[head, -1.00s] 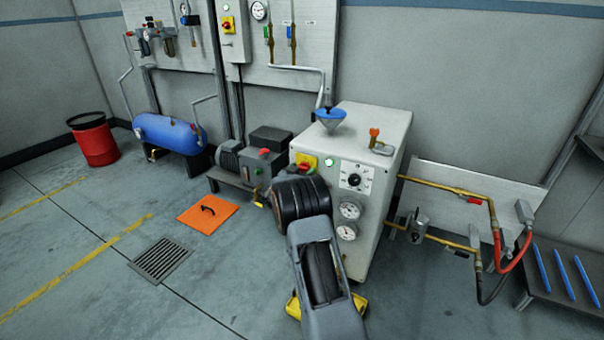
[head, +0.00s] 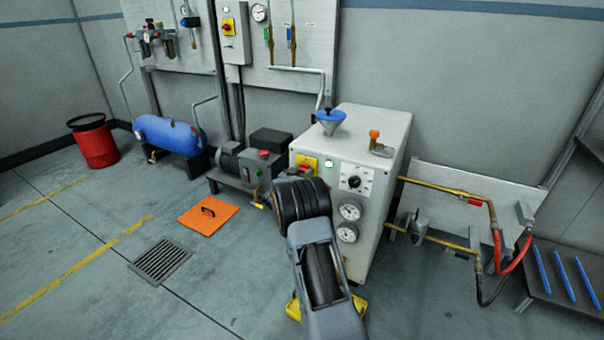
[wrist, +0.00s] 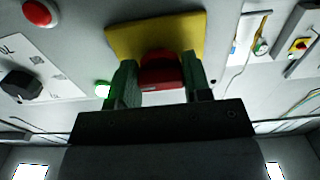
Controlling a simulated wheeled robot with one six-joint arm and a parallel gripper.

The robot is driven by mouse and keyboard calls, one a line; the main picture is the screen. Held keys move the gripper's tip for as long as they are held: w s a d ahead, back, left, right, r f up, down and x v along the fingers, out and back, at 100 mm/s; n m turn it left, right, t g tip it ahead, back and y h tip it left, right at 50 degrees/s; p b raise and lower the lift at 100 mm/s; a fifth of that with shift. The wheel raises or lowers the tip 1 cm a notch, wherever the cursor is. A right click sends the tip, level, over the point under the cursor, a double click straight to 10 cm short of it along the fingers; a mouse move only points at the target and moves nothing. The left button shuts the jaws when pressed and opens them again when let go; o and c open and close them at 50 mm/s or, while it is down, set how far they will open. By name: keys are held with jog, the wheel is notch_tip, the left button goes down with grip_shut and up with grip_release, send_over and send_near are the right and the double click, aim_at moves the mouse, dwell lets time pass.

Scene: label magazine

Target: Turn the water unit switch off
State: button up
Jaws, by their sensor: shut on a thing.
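The water unit is a pale cabinet (head: 385,210) in the middle of the head view. Its switch has a yellow plate (head: 304,161), partly hidden there by my arm. In the wrist view the yellow plate (wrist: 185,30) carries a red switch knob (wrist: 161,75). My gripper (wrist: 158,66) has one finger on each side of the knob and is shut on it. The knob's exact angle is hard to tell. In the head view my wrist hides the fingers. A small lamp (head: 328,163) beside the plate looks whitish there and green in the wrist view (wrist: 103,90).
A black dial (head: 354,182) and two gauges (head: 349,210) are on the cabinet front. A blue funnel (head: 331,117) stands on top. Brass pipes (head: 440,189) run out right. An orange floor plate (head: 208,213) and a drain grate (head: 160,260) lie left on open floor.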

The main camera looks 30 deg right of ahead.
jog(key=shift+r+p, duration=0.1)
jog(key=shift+p, duration=0.2)
jog(key=n+p, duration=0.3)
jog(key=p, duration=0.1)
jog(key=shift+r, duration=0.2)
jog(key=n+p, duration=0.5)
jog(key=shift+s+d+n, duration=0.1)
jog(key=shift+s+n, duration=0.05)
jog(key=shift+n, duration=0.15)
jog(key=n+p, duration=0.2)
jog(key=n, duration=0.2)
jog(key=shift+p, duration=0.35)
jog(key=shift+n+p, duration=0.9)
jog(key=shift+n, duration=1.6)
jog(key=o, duration=0.9)
jog(key=shift+s, duration=0.1)
